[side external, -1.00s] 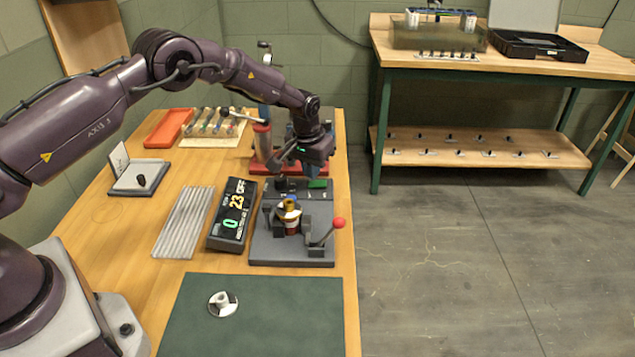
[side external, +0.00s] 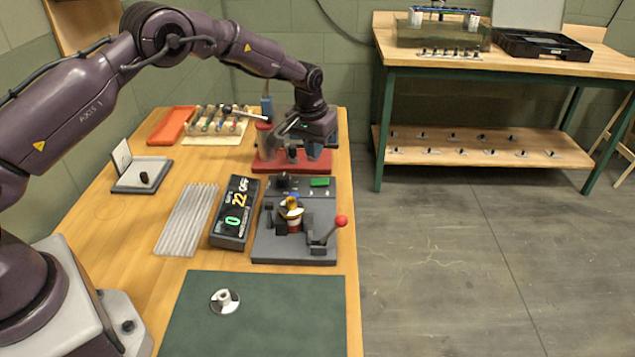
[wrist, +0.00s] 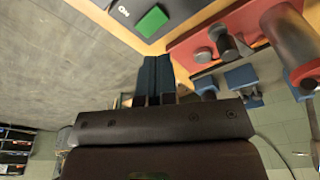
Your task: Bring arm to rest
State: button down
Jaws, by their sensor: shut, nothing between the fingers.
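My gripper (side external: 314,152) hangs below my bent arm at the far end of the bench, just in front of or over the red-based press. In the wrist view its blue fingers (wrist: 154,70) are together with nothing between them. The grey test fixture (side external: 265,246) stands nearer the camera, apart from my gripper. It has a red-knobbed lever (side external: 341,221), a green button (side external: 319,182) and a yellow-topped part (side external: 292,207) seated in it. The green button also shows in the wrist view (wrist: 151,22).
The red press base (side external: 330,162) is close to my gripper, its exact gap unclear. A black display (side external: 233,212) reads 0 and 22 OFF. A ribbed grey tray (side external: 186,220), an orange tray (side external: 172,126) and a green mat (side external: 270,315) with a white part (side external: 224,301) lie around.

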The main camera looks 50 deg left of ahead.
jog(key=shift+s+d+f+g, duration=0.1)
jog(key=shift+s+f+g, duration=0.4)
jog(key=shift+s+f, duration=0.6)
jog(key=shift+s+d+r+m, duration=0.15)
jog(key=shift+s+r, duration=0.15)
jog(key=shift+s, duration=0.25)
jog(key=shift+s+a+r+m, duration=0.15)
jog(key=shift+s+r, duration=0.15)
jog(key=shift+s, duration=0.25)
jog(key=s+d+r+m+t, duration=0.1)
jog(key=s+d+r+t, duration=0.1)
jog(key=s+r, duration=1.1)
jog(key=s+d+r+m+t, duration=0.1)
jog(key=s+d+r+t, duration=0.1)
jog(key=s+r, duration=1)
jog(key=s+d, duration=0.1)
jog(key=s, duration=0.6)
jog(key=shift+s+d+r+t, duration=0.35)
jog(key=shift+r+t, duration=0.05)
